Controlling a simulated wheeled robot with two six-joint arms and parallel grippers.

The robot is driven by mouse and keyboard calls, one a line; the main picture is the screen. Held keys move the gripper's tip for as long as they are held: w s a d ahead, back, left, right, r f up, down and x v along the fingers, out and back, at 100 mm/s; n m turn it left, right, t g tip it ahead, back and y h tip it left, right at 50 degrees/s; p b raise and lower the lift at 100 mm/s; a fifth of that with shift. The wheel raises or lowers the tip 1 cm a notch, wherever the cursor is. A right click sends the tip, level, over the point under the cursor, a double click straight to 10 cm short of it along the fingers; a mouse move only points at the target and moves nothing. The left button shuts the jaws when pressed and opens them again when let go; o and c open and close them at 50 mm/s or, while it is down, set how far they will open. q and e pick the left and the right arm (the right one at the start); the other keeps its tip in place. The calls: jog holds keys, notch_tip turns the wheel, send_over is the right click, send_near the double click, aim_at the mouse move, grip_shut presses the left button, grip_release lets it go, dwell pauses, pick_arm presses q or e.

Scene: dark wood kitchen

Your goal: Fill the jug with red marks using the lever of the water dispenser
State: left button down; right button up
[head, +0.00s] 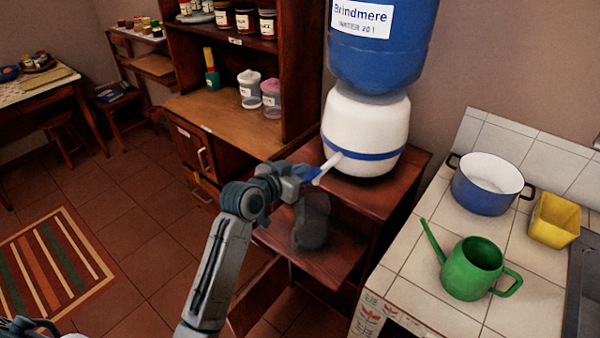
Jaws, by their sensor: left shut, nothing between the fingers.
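The water dispenser (350,112) is a white body with a blue band under a large blue bottle (385,50), on a dark wood stand. A white and blue spout or lever (329,164) sticks out from its front left. My left gripper (308,174) is shut and empty at the outer end of this piece; I cannot tell if they touch. A dark see-through jug (314,222) stands upright on the lower shelf (335,262), below the gripper. Red marks on it cannot be made out, nor any water in it. My right gripper is not in view.
On the tiled counter (405,262) at right are a green watering can (472,270), a blue and white pot (487,190) and a yellow container (553,222). A hutch with jars (249,90) stands behind at left. The floor at left is open, with a striped rug (55,262).

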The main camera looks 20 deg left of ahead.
pick_arm(q)
notch_tip(320, 180, down, 2)
jog(key=shift+s+f, duration=0.1)
dwell(0.4)
